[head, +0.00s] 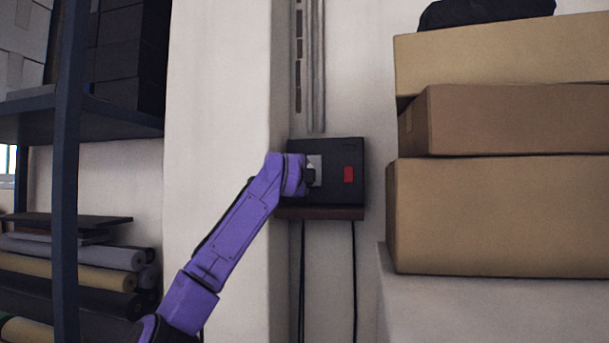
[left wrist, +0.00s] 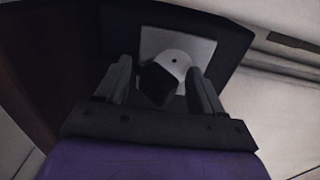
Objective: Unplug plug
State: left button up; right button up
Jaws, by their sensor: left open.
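A black box (head: 335,165) is on the wall in the head view, with a red patch on its right half and a light plate (head: 316,168) on its left half. The left wrist view shows this light plate (left wrist: 193,50) with a round pale socket and a dark plug (left wrist: 158,83) at it. My left gripper (left wrist: 160,85) is open, with one finger on each side of the plug. I cannot tell whether the fingers touch it. In the head view my left gripper (head: 308,177) is at the box's left half and partly hides the plate. My right gripper is not in view.
Stacked cardboard boxes (head: 500,215) stand on a white surface to the right. A dark shelf (head: 68,120) with rolls (head: 80,275) is at the left. Two dark cables (head: 354,280) hang below the black box. A wall column stands behind my arm.

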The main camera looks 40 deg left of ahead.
pick_arm(q)
jog(key=shift+s+r, duration=0.1)
jog(key=shift+r, duration=0.05)
grip_shut()
jog(key=shift+s+d+b, duration=0.15)
jog(key=shift+s+b, duration=0.15)
jog(key=shift+b, duration=0.15)
jog(key=shift+b+v, duration=1.15)
jog(key=shift+v, duration=0.15)
jog(key=shift+s+d+f+b, duration=0.25)
jog(key=shift+s+d+b, duration=0.1)
jog(key=shift+s+b, duration=0.4)
